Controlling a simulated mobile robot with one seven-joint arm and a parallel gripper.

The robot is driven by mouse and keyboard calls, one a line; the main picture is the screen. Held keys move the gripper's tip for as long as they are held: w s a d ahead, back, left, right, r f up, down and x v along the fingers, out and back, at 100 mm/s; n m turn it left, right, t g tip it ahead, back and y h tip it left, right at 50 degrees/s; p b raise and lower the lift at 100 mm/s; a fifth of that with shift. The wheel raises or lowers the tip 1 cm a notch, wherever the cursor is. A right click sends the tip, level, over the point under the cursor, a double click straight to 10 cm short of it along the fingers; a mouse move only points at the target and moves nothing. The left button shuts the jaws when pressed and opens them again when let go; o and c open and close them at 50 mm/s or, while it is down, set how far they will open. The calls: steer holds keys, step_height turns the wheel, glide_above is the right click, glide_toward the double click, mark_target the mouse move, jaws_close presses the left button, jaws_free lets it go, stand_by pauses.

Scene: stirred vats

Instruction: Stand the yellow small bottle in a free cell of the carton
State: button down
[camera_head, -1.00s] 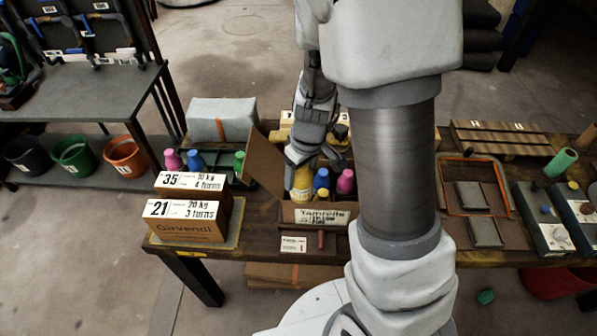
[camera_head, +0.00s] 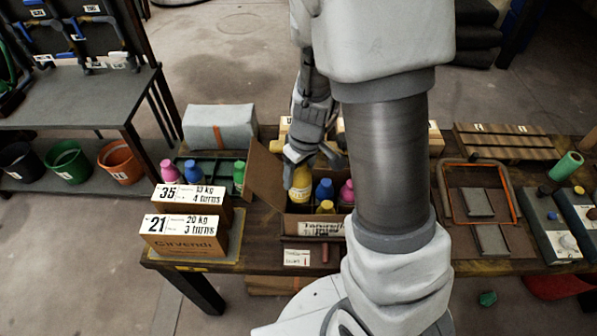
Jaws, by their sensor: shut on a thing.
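My gripper (camera_head: 302,172) is shut on a yellow small bottle (camera_head: 300,188), which looks upright in the left part of the carton (camera_head: 322,228). The carton is an open cardboard box with its left flap (camera_head: 263,172) raised. A blue bottle (camera_head: 324,190), a pink bottle (camera_head: 347,191) and another yellow bottle (camera_head: 326,207) stand in the carton to the right of the held one. The held bottle's base is hidden behind the carton's front wall, so I cannot tell whether it touches the cell floor. My arm hides the carton's right side.
A dark tray (camera_head: 213,165) with pink, blue and green bottles stands left of the carton. Two labelled boxes marked 35 (camera_head: 188,198) and 21 (camera_head: 186,234) stand at the front left. A grey wrapped block (camera_head: 220,127) lies behind.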

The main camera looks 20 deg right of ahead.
steer(key=shift+f, duration=0.1)
steer(key=shift+f+b, duration=0.8)
steer(key=shift+b, duration=0.25)
steer(key=shift+f, duration=0.1)
steer(key=shift+f+b, duration=1.3)
steer(key=shift+b, duration=0.15)
steer(key=shift+f, duration=0.15)
steer(key=shift+f+b, duration=0.8)
steer(key=shift+b, duration=0.2)
jaws_free()
